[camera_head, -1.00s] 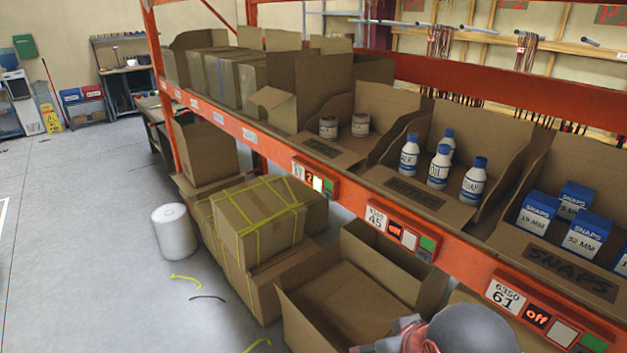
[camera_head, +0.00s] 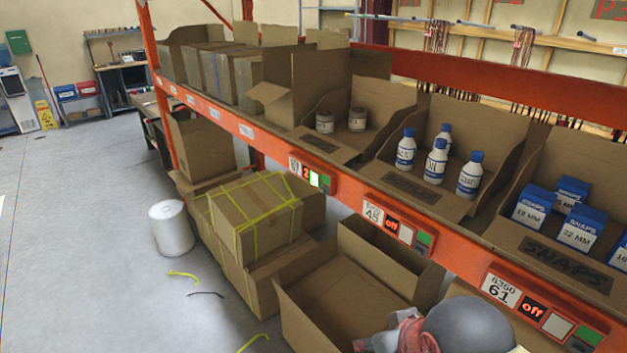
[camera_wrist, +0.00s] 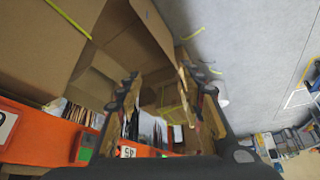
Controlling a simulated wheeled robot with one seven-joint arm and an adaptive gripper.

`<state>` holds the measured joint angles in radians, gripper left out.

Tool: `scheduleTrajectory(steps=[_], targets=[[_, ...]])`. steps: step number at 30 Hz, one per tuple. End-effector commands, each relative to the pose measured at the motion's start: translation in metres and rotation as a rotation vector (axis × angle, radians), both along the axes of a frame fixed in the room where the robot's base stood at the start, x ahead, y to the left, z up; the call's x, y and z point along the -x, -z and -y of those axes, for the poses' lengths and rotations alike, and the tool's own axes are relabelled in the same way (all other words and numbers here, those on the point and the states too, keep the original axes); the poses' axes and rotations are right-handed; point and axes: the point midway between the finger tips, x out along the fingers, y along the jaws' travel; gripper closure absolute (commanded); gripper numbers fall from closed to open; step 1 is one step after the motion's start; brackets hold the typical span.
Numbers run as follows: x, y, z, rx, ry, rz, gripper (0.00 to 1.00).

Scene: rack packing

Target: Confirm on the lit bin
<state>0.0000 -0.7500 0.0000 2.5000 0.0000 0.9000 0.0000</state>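The lit bin's module is on the orange shelf beam in the head view. Its display (camera_head: 306,172) shows a red 2, and a bright white button (camera_head: 315,180) sits beside a green one (camera_head: 327,183). The bin above it (camera_head: 322,143) holds two small jars (camera_head: 357,118). The neighbouring modules 45 (camera_head: 391,224) and 61 (camera_head: 533,311) read "off". In the wrist view my gripper (camera_wrist: 158,76) is open, its fingers apart with nothing visibly held. In the head view only part of my arm shows at the bottom edge, well below and right of the lit module.
An open empty carton (camera_head: 345,318) stands below the beam. Strapped boxes (camera_head: 257,217) are stacked to its left, near a white roll (camera_head: 172,228). Bins with white bottles (camera_head: 470,176) and blue SNAPS boxes (camera_head: 534,206) are to the right.

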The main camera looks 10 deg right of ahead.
Motion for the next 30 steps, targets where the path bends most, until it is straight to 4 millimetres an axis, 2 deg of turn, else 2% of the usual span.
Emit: scheduleTrajectory(steps=[18,30], targets=[[0.0000,0.0000,0.0000,0.000,0.000,0.000,0.99],[0.0000,0.0000,0.0000,0.000,0.000,0.000,1.00]])
